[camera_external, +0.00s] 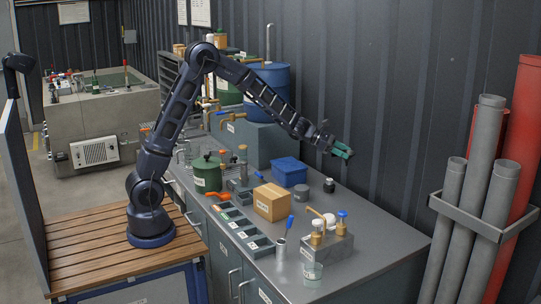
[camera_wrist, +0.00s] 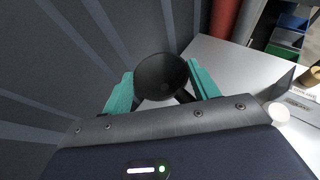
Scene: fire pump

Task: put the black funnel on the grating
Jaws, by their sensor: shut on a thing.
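The black funnel (camera_wrist: 161,72) is in my gripper (camera_wrist: 160,84), its wide round mouth facing the wrist camera. The teal fingers press on it from left and right. In the external view my gripper (camera_external: 343,150) is stretched out above the back right of the grey bench, near the dark corrugated wall, clear of the bench top. The funnel is hard to make out there against the dark wall. I cannot pick out the grating for certain in either view.
Below my gripper on the bench (camera_external: 378,220) are a blue bin (camera_external: 289,172), a small black jar (camera_external: 329,186), a cardboard box (camera_external: 271,202) and a block with brass fittings (camera_external: 328,248). Grey and red pipes (camera_external: 480,190) stand in a rack at the right. The bench's back right is bare.

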